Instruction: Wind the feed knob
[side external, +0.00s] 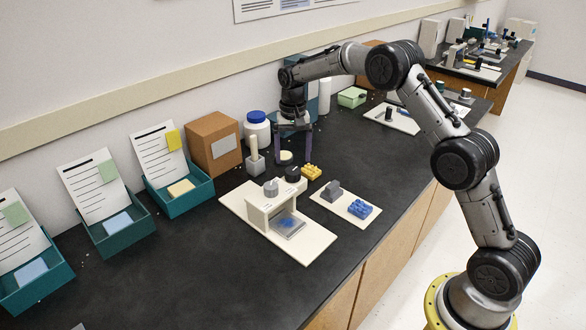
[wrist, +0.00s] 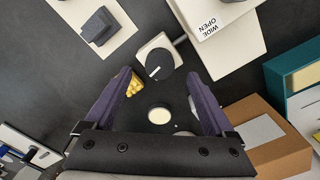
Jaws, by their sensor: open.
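The feed knob (side external: 292,174) is a black round knob at the back right of the cream bridge (side external: 257,211). In the wrist view the knob (wrist: 158,65) shows a white pointer line and sits on a pale base, with a short dark rod beside it. My gripper (side external: 293,163) points down behind the knob, its two purple-grey fingers apart and empty. In the wrist view the fingertips of my gripper (wrist: 160,74) lie to either side of the knob's near edge. Contact is not visible, and their height against the knob cannot be told.
A cream disc (wrist: 159,116) lies between the fingers. A grey block (side external: 332,189) and blue brick (side external: 360,208) sit on a white plate. A cardboard box (side external: 213,143) stands left.

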